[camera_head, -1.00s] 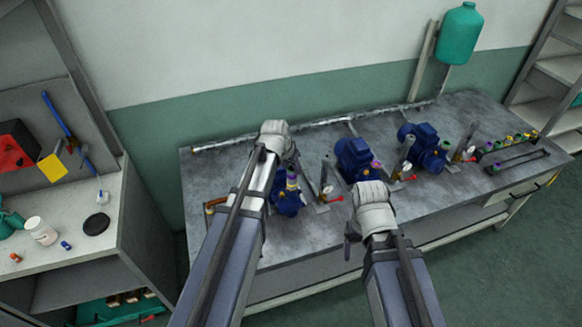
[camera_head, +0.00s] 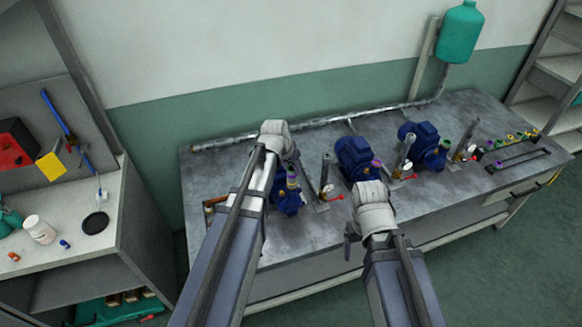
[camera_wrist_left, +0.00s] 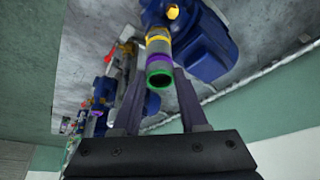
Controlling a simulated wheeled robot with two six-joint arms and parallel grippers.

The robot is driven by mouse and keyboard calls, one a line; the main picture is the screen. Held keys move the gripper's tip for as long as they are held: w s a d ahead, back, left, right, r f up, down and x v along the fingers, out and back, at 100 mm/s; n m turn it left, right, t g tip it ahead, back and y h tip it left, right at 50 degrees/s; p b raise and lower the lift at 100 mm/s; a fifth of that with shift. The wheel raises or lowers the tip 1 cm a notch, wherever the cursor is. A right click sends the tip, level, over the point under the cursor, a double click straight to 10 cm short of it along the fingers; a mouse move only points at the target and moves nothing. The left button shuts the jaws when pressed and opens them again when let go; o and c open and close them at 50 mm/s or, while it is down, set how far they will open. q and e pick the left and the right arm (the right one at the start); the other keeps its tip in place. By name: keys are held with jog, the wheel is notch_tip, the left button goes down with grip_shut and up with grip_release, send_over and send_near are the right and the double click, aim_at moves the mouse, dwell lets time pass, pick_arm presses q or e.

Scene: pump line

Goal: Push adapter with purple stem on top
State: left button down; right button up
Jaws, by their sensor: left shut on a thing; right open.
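The adapter (camera_wrist_left: 158,48) is a grey tube with a yellow band, a purple band and a green ring at its open end. It stands at the port of the blue left pump (camera_wrist_left: 208,38), in line with it; I cannot tell how deep it sits. In the head view the adapter (camera_head: 291,180) rises beside the left pump (camera_head: 288,203), partly hidden by my left arm. My left gripper (camera_wrist_left: 160,72) is shut on the adapter, one finger on each side. My right gripper (camera_head: 352,234) is open and empty in front of the middle pump (camera_head: 354,158).
Another blue pump (camera_head: 424,146) stands further right on the grey bench (camera_head: 325,238). Upright pipes with red-handled valves stand between the pumps. A dark rack (camera_head: 518,160) and several coloured parts lie at the right. A side bench (camera_head: 75,262) is at the left.

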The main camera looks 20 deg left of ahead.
pick_arm(q)
jog(key=shift+c, duration=1.8)
grip_release()
jog(key=shift+p+v, duration=2.8)
jog(key=shift+v, duration=0.2)
jog(key=shift+s, duration=0.1)
jog(key=p+v, duration=0.7)
jog(key=shift+s+r, duration=0.15)
jog(key=shift+r, duration=0.2)
jog(key=shift+a, duration=0.1)
